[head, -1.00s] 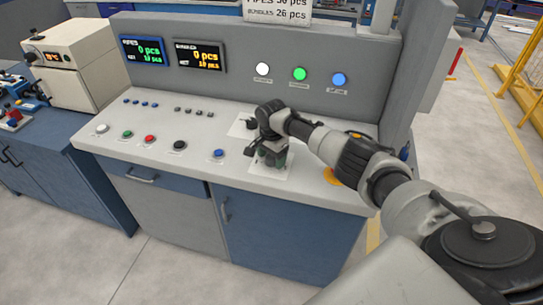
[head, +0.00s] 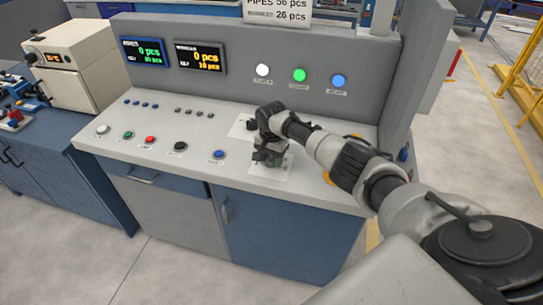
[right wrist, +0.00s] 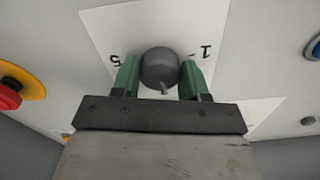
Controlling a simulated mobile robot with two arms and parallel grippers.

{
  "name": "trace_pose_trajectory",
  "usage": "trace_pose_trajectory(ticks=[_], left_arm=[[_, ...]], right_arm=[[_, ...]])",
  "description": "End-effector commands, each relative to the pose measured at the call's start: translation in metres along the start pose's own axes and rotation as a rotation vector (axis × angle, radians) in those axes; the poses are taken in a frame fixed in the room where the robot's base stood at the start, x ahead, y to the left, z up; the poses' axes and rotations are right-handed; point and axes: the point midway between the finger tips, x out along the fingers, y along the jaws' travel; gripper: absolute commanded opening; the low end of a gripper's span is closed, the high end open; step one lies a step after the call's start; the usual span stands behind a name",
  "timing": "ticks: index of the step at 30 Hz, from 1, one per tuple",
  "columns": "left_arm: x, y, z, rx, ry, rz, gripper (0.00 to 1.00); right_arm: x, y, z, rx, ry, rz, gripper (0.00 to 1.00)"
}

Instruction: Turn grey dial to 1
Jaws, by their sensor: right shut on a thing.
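The grey dial (right wrist: 160,68) is a round knob on a white label plate (right wrist: 105,28) on the console top. In the right wrist view, a "5" is printed left of it and a "1" right of it, both upside down. A small pointer on the dial faces the bottom of that view. My right gripper (right wrist: 159,64) is shut on the dial, one green finger at each side. In the head view, my right gripper (head: 268,157) is low over the panel and hides the dial. My left gripper is not in view.
A red button on a yellow base (right wrist: 10,92) and a blue button (right wrist: 314,46) flank the dial in the right wrist view. Several small buttons line the console top (head: 105,145). The console's upright back panel (head: 240,55) with two displays rises behind.

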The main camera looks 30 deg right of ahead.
Motion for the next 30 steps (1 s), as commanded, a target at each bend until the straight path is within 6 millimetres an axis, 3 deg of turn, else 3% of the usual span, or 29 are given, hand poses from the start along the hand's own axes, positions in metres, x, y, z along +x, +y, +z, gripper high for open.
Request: trace_pose_trajectory(ticks=[30], left_arm=[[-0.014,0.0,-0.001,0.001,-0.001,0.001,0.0]], right_arm=[[-0.001,0.0,0.0,-0.962,-0.001,-0.002,0.2]])
